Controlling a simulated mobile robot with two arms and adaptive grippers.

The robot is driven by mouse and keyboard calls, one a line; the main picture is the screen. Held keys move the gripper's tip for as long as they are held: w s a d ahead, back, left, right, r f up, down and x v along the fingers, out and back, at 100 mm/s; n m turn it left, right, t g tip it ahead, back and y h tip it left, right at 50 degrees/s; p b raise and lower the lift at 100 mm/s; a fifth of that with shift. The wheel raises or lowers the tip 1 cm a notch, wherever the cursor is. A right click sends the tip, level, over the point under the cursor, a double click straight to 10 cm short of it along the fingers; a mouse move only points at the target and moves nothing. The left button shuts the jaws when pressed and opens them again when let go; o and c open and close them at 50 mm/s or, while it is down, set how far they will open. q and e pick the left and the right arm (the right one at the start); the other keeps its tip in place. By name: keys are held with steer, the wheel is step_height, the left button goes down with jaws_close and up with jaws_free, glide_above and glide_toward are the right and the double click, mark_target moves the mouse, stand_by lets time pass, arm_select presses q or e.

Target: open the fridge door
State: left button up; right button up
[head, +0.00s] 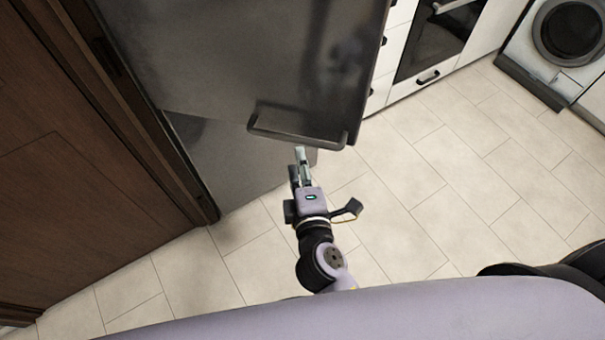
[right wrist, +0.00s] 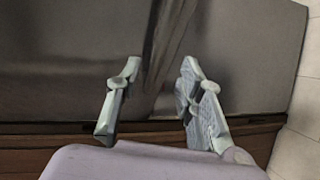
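The fridge is dark grey metal. Its upper door (head: 260,60) fills the top middle of the head view, with a bar handle (head: 290,134) along its lower edge. A lower front (head: 225,155) shows beneath it. I cannot tell whether the door is fully closed. My right gripper (head: 301,157) is just below the handle in the picture, its fingers pointing at the fridge. In the right wrist view the two fingers (right wrist: 158,88) stand apart, facing the grey fridge surface (right wrist: 60,60). No clear grip on the handle shows. My left gripper is out of view.
A brown wooden door or panel (head: 70,170) stands left of the fridge. White cabinets with an oven (head: 435,45) are to the right, then a washing machine (head: 568,35). The tiled floor (head: 450,190) on the right is clear.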

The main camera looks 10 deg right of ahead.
steer(key=shift+s+r, duration=0.2)
steer(key=shift+s, duration=0.7)
steer(key=shift+s+r, duration=0.15)
steer(key=shift+s, duration=0.7)
